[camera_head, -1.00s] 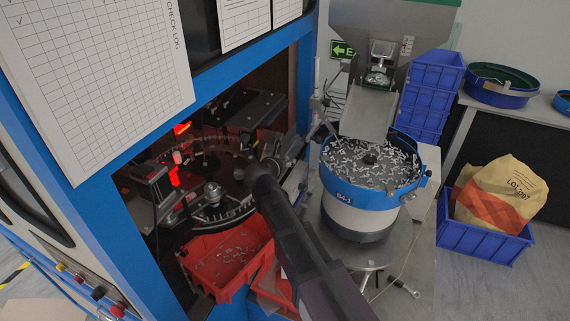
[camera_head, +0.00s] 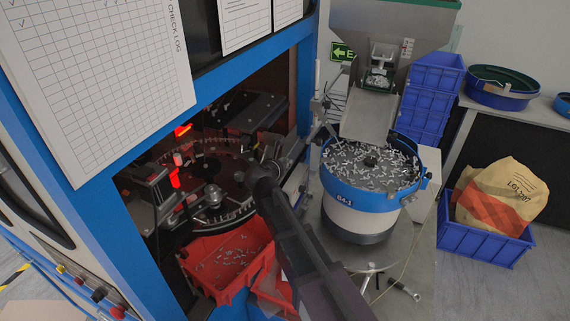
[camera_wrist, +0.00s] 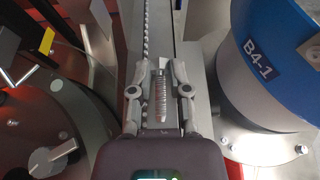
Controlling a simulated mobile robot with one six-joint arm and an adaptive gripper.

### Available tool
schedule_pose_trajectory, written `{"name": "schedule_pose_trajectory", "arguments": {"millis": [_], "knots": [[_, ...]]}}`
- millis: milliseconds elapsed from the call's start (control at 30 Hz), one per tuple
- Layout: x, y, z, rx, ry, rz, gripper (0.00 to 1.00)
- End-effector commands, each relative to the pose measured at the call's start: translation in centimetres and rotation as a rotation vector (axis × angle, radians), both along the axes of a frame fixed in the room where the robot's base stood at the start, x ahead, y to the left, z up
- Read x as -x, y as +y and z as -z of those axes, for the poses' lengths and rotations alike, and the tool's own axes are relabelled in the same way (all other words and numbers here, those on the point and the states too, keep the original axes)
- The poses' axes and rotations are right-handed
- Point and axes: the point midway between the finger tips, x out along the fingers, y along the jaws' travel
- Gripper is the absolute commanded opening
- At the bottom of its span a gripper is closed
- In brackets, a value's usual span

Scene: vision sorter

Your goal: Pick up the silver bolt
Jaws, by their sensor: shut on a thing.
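The silver bolt (camera_wrist: 158,97) shows in the wrist view between the fingers of my gripper (camera_wrist: 159,78), its ridged shaft pointing along the picture. My gripper is shut on it, with a finger on each side. A narrow track with a row of small parts (camera_wrist: 148,25) runs away just beyond the fingertips. In the head view my dark arm reaches up toward the gap between the sorter disc and the bowl; its end hides the fingers and the bolt.
A blue-banded feeder bowl (camera_head: 362,202) full of silver bolts stands close on the right. The dark round sorter disc (camera_head: 205,165) lies inside the blue-framed machine on the left. A red bin (camera_head: 225,262) with loose bolts sits below it. A grey hopper (camera_head: 385,40) hangs above the bowl.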

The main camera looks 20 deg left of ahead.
Motion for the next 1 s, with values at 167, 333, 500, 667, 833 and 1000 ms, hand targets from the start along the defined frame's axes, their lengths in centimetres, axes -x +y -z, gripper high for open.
{"name": "schedule_pose_trajectory", "arguments": {"millis": [167,333,500,667,833,1000], "knots": [[0.0,0.0,-0.1,0.000,0.000,0.000,0.00],[0.0,0.0,-0.7,0.000,0.000,0.000,0.00],[0.0,0.0,-1.7,0.000,0.000,0.000,0.00],[0.0,0.0,-3.1,0.000,0.000,0.000,0.00],[1.6,-1.4,-3.8,0.000,0.000,0.000,0.00],[4.6,-4.1,-4.1,-0.001,0.000,0.001,0.00]]}}
